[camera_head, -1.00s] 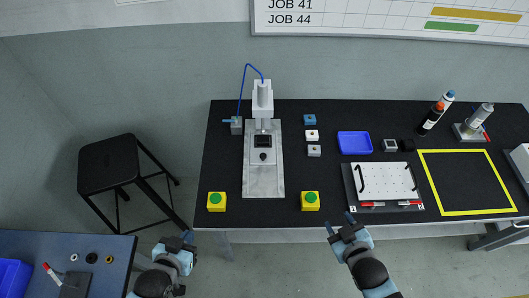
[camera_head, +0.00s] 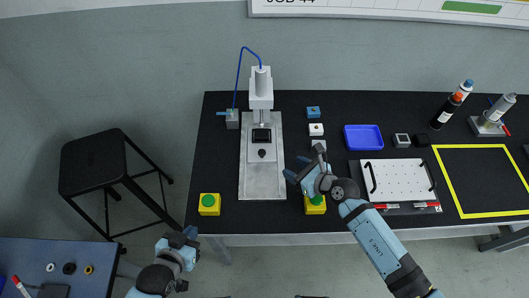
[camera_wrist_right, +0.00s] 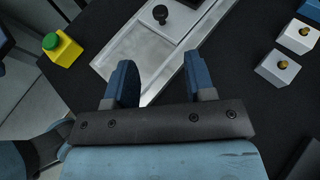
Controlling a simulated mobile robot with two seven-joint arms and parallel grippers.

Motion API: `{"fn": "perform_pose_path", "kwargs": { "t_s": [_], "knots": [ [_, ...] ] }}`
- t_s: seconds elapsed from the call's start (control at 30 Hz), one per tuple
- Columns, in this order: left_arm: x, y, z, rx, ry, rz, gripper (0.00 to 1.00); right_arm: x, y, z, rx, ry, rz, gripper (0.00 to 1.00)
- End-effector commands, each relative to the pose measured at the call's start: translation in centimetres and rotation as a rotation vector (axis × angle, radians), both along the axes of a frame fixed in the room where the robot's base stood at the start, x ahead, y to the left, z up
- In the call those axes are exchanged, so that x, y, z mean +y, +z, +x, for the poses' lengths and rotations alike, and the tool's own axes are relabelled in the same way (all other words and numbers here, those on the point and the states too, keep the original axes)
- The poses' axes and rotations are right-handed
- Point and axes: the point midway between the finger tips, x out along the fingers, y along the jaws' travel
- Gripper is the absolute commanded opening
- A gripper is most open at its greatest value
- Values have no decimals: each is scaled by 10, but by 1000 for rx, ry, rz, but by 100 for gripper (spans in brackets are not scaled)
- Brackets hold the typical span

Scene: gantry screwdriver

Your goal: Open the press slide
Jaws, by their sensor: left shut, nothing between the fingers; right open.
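The press (camera_head: 261,88) stands on a grey base plate (camera_head: 262,185) on the black bench. Its slide (camera_head: 256,157) is a light plate under the press head, with a black block and a black knob (camera_head: 262,153) on it. The knob also shows at the top of the right wrist view (camera_wrist_right: 160,14). My right gripper (camera_head: 297,169) is open and empty, just right of the base plate. In the right wrist view its fingers (camera_wrist_right: 160,80) point toward the slide, apart from the knob. My left gripper (camera_head: 182,238) is shut and empty in front of the bench's left end.
A yellow box with a green button (camera_head: 209,204) stands left of the base plate; another (camera_head: 315,206) is partly hidden under my right gripper. Small blocks (camera_head: 315,129) line the right side. A blue tray (camera_head: 363,138) and white board (camera_head: 397,180) lie further right.

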Motion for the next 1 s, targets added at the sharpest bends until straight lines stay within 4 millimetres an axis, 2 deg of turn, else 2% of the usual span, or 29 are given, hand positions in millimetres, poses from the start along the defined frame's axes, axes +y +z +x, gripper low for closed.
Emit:
{"fn": "perform_pose_path", "kwargs": {
  "t_s": [0.17, 0.6, 0.8, 1.0],
  "knots": [
    [1, 0, 0, -1, 0, 1, 0, 14, -8, 14, -2, 2, -3, 50],
    [3, -12, 0, 1, 3, 5, 0, 72, -42, 72, 0, -1, 0, 50],
    [3, -17, 0, 3, 3, 5, 0, 86, -50, 86, -2, -1, 0, 50],
    [3, -17, 0, 3, 3, 5, 0, 89, -52, 89, -1, -2, 0, 50]
  ]
}}
